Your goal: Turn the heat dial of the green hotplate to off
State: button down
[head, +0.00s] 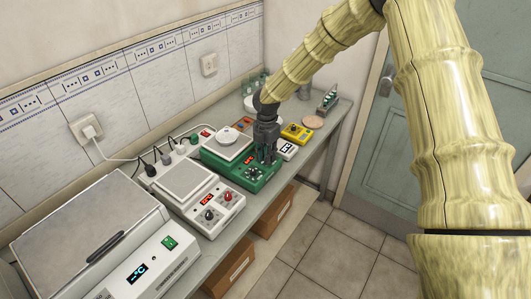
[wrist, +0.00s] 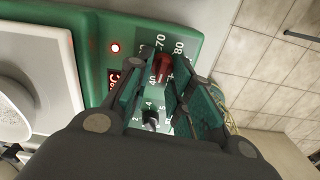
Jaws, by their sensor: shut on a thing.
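In the wrist view, my fingers (wrist: 163,76) are closed about a red dial (wrist: 163,66), ringed by numbers such as 40, 70 and 80. I take this as the heat dial; its pointer is hidden. A black dial (wrist: 151,118) with small numbers sits beside it, between the finger links.
A white hotplate (head: 183,181) with a black and a red knob stands to the left. A large grey-lidded unit (head: 90,235) is nearer. A yellow device (head: 297,132) and a small white device (head: 287,149) stand close to the right of my gripper. Glassware is behind.

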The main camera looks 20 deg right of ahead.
jog(key=n, duration=0.3)
jog(key=shift+s+d+f+n+p, duration=0.1)
jog(key=shift+s+f+n+p, duration=0.05)
jog(key=shift+s+n+p, duration=0.2)
jog(key=shift+d+n+p, duration=0.15)
jog(key=shift+n+p, duration=0.3)
jog(key=shift+n, duration=1.6)
jog(key=c, duration=1.4)
grip_release()
jog(key=shift+w, duration=0.1)
jog(key=shift+r, duration=0.55)
notch_tip(320, 180, up, 11)
